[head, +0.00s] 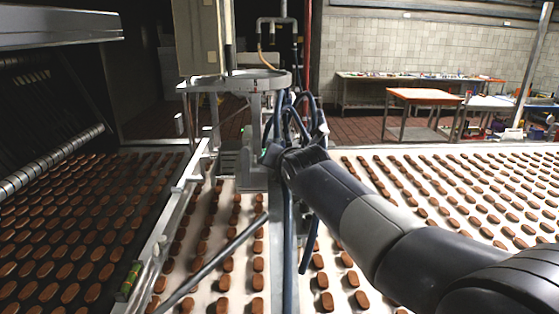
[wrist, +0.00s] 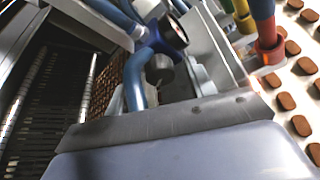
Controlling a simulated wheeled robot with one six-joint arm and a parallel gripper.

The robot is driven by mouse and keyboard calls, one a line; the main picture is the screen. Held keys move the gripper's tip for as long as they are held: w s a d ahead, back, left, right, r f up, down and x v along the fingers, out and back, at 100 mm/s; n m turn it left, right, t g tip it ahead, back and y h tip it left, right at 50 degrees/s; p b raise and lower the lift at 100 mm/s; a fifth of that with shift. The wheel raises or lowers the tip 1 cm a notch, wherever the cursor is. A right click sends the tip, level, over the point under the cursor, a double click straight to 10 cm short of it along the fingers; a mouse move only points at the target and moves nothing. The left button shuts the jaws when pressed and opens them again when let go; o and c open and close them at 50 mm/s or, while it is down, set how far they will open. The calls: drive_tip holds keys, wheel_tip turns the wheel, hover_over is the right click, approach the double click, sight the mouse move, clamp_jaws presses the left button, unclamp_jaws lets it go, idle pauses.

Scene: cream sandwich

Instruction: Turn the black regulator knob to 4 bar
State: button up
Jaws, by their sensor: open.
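In the wrist view, a black knob (wrist: 160,70), a short dark cylinder, hangs below a blue fitting (wrist: 150,42). A round dark-faced gauge (wrist: 173,33) sits just above it; its reading is too small to tell. My gripper (head: 272,156) is at the end of my dark arm in the head view, close to the blue hoses and pipes at the machine frame. It is open. Its fingers are small and dark, and contact with the knob cannot be told. In the head view the knob cannot be made out among the hoses and arm.
Blue hoses (head: 292,118) crowd around my gripper. A metal frame (head: 238,82) stands behind it. Conveyors with many brown biscuits lie on both sides, one dark (head: 14,213) and one white (head: 398,172). An orange-topped table (head: 424,96) stands at the back right.

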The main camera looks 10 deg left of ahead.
drive_tip(key=b+v, duration=0.3)
drive_tip(key=v, duration=0.8)
idle(0.3)
